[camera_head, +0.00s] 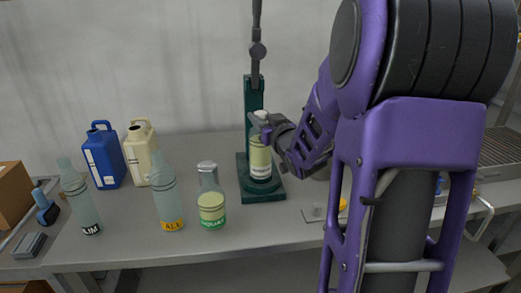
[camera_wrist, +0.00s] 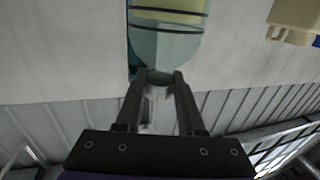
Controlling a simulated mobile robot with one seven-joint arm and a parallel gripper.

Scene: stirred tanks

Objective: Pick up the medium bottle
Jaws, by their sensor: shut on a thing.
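A clear bottle of pale yellow liquid with a white label (camera_head: 260,160) is in front of the dark green stand (camera_head: 253,105). Its label is too small to read surely; I take it for the medium bottle. My gripper (camera_head: 266,132) reaches it from the right and is shut on its neck, just under the white cap. The wrist view shows the bottle (camera_wrist: 168,45) upside down, its neck between my two fingers (camera_wrist: 159,85). The bottle is upright over the stand's base plate (camera_head: 277,194); whether it touches the plate I cannot tell.
A bottle with a green label (camera_head: 211,205), one with a yellow label (camera_head: 167,200) and one with a dark label (camera_head: 77,200) stand to the left. Behind them are a blue jug (camera_head: 104,158) and a cream jug (camera_head: 140,152). A brown box (camera_head: 10,200) is far left.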

